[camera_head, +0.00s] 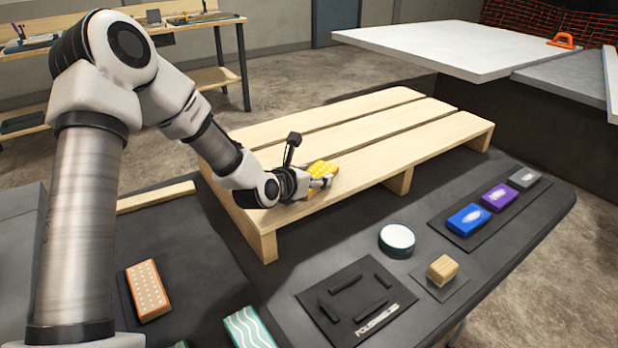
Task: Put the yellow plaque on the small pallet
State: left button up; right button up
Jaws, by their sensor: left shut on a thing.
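The yellow plaque (321,168) has a pale dotted face. It is at the near left part of the small wooden pallet (400,140), over its slatted top. I cannot tell whether it touches the slats. My left gripper (318,182) is shut on the plaque, and its fingers hide part of the plaque's near side. The pallet stands on the dark table and its top is otherwise bare. My right gripper is not in view.
An orange dotted block (148,290) and a teal wavy block (250,328) lie at the front left. A round white-teal puck (397,240), a wooden block (442,269), a dark tray (352,303) and blue (468,219), purple (497,198) and grey (523,178) blocks lie right of the pallet.

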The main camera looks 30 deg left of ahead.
pick_arm(q)
jog(key=shift+s+r, duration=0.1)
jog(key=shift+r, duration=0.05)
jog(key=shift+d, duration=0.1)
jog(key=o, duration=1.3)
jog(key=shift+f, duration=0.25)
jog(key=shift+o, duration=0.2)
jog(key=shift+r, duration=0.15)
jog(key=shift+r, duration=0.2)
jog(key=p+v, duration=0.2)
jog(key=v, duration=0.9)
jog(key=shift+r, duration=0.1)
jog(key=shift+s, duration=0.45)
